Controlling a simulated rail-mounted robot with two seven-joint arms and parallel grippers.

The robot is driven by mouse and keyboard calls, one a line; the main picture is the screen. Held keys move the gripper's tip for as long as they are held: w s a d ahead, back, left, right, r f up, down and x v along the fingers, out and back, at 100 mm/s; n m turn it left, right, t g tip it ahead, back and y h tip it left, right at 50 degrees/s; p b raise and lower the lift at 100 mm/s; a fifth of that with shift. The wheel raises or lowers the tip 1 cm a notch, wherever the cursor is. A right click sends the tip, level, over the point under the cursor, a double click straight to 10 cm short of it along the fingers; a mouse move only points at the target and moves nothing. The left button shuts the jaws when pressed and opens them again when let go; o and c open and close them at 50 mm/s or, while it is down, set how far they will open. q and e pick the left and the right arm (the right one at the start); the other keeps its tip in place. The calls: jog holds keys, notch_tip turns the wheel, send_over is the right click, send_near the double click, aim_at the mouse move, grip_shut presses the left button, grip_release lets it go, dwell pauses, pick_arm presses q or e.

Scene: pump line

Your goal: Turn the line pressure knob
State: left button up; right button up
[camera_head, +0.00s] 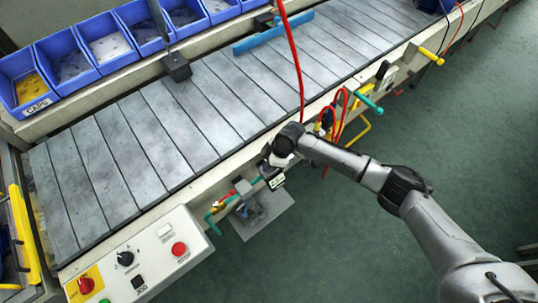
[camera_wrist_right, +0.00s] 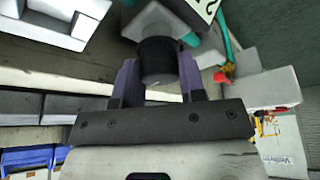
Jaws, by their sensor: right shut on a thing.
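The line pressure knob (camera_wrist_right: 160,66) is a dark round cylinder with a small pale mark on its near face, in the upper middle of the right wrist view. My right gripper (camera_wrist_right: 158,60) is shut on it, one purple-grey finger on each side. In the head view my right gripper (camera_head: 277,160) is at the front edge of the conveyor, just above a small display (camera_head: 276,182). The arm hides the knob there. My left gripper is not in view.
Teal pipework with a red fitting (camera_head: 228,198) lies left of the right gripper. A control box (camera_head: 150,250) with a red stop button stands at the lower left. A red hose (camera_head: 296,60) hangs down close to the gripper. Blue bins (camera_head: 70,60) line the conveyor's back. Green floor lies open at right.

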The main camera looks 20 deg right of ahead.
jog(key=m+h+p, duration=0.1)
jog(key=m+p, duration=0.2)
jog(key=p, duration=0.1)
jog(key=m+t+p, duration=0.1)
jog(key=m+p, duration=0.2)
jog(key=p, duration=0.1)
jog(key=m+t+h+p, duration=0.1)
jog(key=m+p, duration=0.2)
jog(key=p, duration=0.1)
jog(key=shift+s+a+r+h, duration=0.15)
jog(key=shift+a+r+h, duration=0.05)
jog(key=shift+r+h, duration=0.15)
jog(key=m+h+p, duration=0.1)
jog(key=m+p, duration=0.1)
jog(key=m, duration=0.1)
jog(key=shift+f+t, duration=0.15)
jog(key=shift+t, duration=0.25)
jog(key=shift+m+h+p, duration=0.35)
jog(key=shift+m+p, duration=0.3)
jog(key=shift+m, duration=0.45)
jog(key=shift+f, duration=0.1)
jog(key=o, duration=0.9)
